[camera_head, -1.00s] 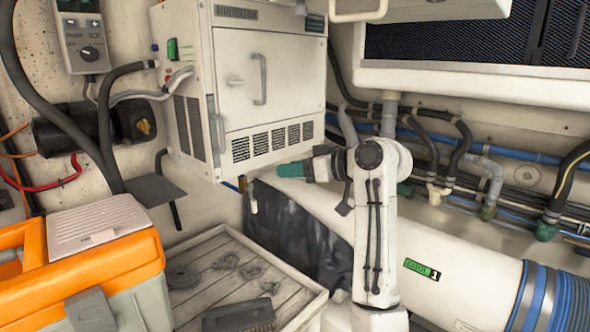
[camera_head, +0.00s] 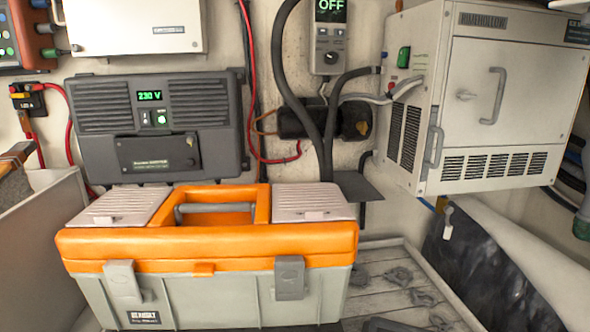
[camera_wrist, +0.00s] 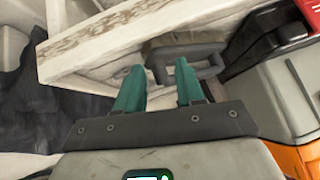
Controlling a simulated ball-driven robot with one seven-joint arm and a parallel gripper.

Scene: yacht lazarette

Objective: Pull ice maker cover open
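The ice maker (camera_head: 420,90) is a white box on the wall at the right of the head view. Its front cover (camera_head: 505,95) looks closed and has a grey bar handle (camera_head: 492,97). A grey latch (camera_head: 433,145) sits at the cover's lower left edge. My gripper (camera_wrist: 160,68) has two teal fingers that stand apart with nothing between them in the wrist view. The rest of the arm is mostly out of frame.
An orange and grey toolbox (camera_head: 205,245) fills the lower left. A slatted wooden crate (camera_head: 375,262) stands beside it, below the ice maker. A control box reading OFF (camera_head: 329,35) and hoses are left of the ice maker. Black sheeting (camera_head: 480,265) hangs at lower right.

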